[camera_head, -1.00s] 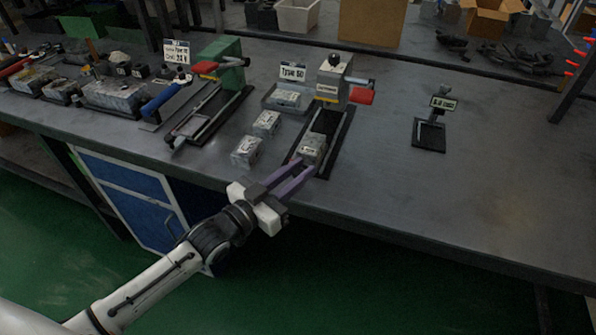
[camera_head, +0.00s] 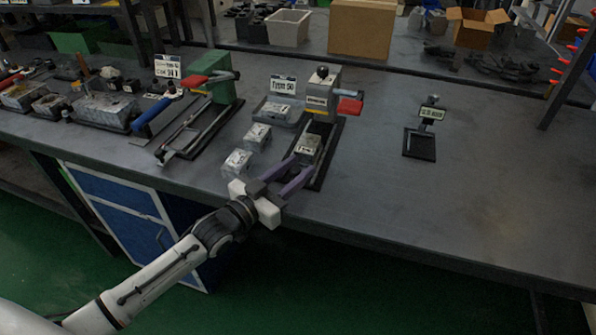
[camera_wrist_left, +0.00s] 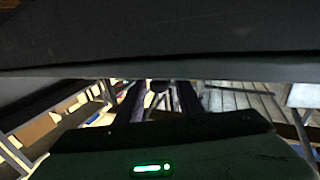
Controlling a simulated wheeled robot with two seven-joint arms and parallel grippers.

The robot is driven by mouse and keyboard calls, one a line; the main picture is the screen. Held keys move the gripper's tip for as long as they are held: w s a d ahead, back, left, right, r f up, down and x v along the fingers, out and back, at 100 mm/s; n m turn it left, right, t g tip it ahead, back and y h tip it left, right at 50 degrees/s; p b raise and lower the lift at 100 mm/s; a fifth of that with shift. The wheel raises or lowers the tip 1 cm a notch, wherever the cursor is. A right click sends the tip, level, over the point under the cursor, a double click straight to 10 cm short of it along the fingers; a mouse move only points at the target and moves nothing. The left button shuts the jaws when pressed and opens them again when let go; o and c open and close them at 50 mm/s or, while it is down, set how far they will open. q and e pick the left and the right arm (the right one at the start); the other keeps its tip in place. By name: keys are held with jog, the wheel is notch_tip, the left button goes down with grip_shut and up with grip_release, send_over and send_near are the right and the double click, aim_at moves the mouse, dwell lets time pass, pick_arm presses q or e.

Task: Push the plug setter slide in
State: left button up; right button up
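A grey valve block (camera_head: 308,148) with a label sits on the slide, in front of the press. My left gripper (camera_head: 302,166) has its two purple fingers apart, with the tips at the near side of the block. Whether they touch it I cannot tell. The wrist view shows the fingers dark and apart (camera_wrist_left: 158,98). My right gripper is not in view.
Two loose blocks (camera_head: 247,147) lie left of the track, with a tray (camera_head: 278,112) behind them. A green press (camera_head: 217,75) with red and blue handles stands further left. A small labelled stand (camera_head: 421,143) is at right. The table right of the track is mostly clear.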

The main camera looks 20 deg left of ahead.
pick_arm(q)
jog(key=shift+s, duration=0.1)
jog(key=v, duration=1)
jog(key=shift+o, duration=0.2)
jog(key=shift+r, duration=0.15)
jog(key=p+x, duration=0.3)
jog(key=x, duration=0.5)
jog(key=shift+d+p, duration=0.1)
jog(key=shift+p, duration=0.3)
grip_shut()
